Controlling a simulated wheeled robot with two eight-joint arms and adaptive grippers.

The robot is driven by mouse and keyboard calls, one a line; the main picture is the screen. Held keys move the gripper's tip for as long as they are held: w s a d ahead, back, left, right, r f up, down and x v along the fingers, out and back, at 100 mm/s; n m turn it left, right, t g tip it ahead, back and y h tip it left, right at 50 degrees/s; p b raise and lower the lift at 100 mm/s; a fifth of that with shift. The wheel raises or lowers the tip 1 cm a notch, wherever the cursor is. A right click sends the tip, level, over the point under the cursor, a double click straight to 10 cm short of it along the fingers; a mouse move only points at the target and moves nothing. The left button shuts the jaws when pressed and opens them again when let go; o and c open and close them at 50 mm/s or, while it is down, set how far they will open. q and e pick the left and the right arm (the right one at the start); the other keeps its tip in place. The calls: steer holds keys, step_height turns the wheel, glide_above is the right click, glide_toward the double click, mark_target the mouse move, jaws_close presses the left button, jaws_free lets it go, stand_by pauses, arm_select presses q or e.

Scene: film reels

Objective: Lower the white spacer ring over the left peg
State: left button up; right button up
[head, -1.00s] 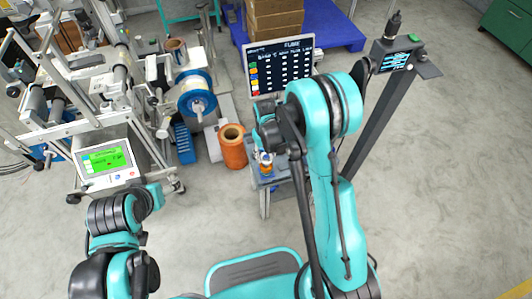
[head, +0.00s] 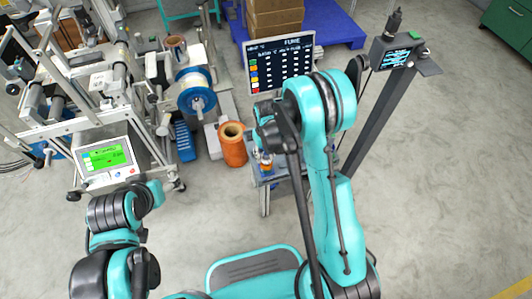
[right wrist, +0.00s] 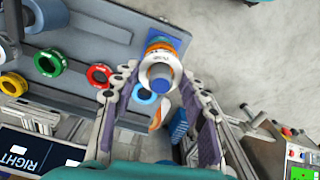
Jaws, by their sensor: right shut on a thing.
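My right gripper (right wrist: 160,78) is shut on the white spacer ring (right wrist: 152,70), with a finger on either side. The grey end of a peg (right wrist: 161,85) shows in the ring's opening, so the ring appears to be around the peg. An orange ring (right wrist: 160,46) and a blue base (right wrist: 172,36) show just beyond it. I cannot tell whether the white ring touches the orange one. In the head view, my right gripper (head: 264,148) is over the small table (head: 262,180), mostly hidden by its own arm. The left arm is folded at lower left; its gripper is not visible.
Green (right wrist: 48,62), red (right wrist: 99,75), yellow (right wrist: 13,84) and blue (right wrist: 145,96) rings lie on the grey tabletop (right wrist: 100,45). In the head view, an orange spool (head: 232,146) stands left of the table, and a monitor (head: 281,63) stands behind. Open floor lies in front.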

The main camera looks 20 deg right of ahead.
steer(key=shift+f, duration=0.3)
steer(key=o, duration=1.2)
step_height(320, 180, up, 12)
stand_by(0.3)
